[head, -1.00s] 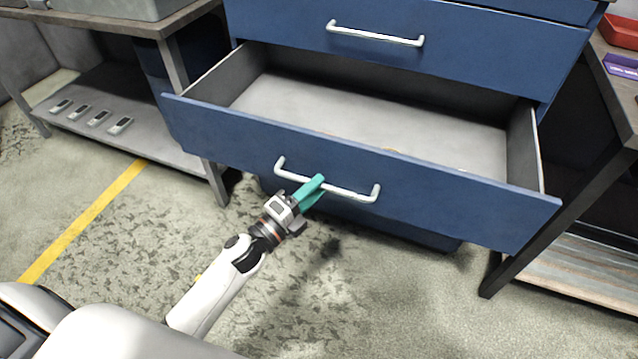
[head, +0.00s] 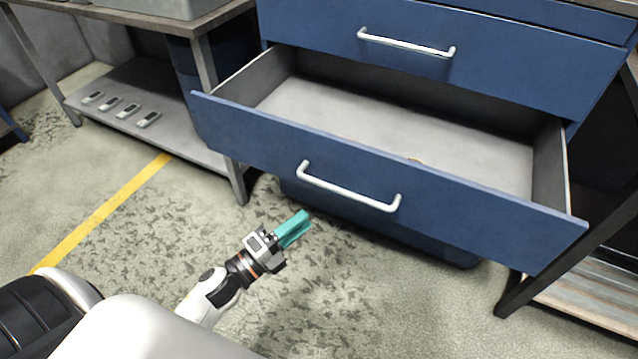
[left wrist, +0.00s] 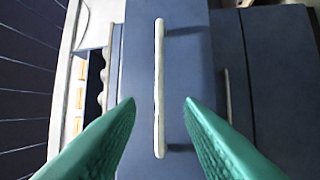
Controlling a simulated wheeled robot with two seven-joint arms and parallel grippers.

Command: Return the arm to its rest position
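My left gripper (head: 294,229), with teal fingers, is in front of and below the white handle (head: 348,188) of the open blue drawer (head: 250,143). It is apart from the handle and holds nothing. In the left wrist view, the two teal fingers (left wrist: 161,101) are spread wide, with the handle (left wrist: 159,88) seen between and beyond them. My right gripper is not in view.
A workbench with a lower shelf (head: 180,143) holding several small grey pieces stands at the left. Another bench stands at the right edge. A closed blue drawer (head: 500,60) is above the open one. The speckled floor with a yellow line (head: 105,210) is clear before the cabinet.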

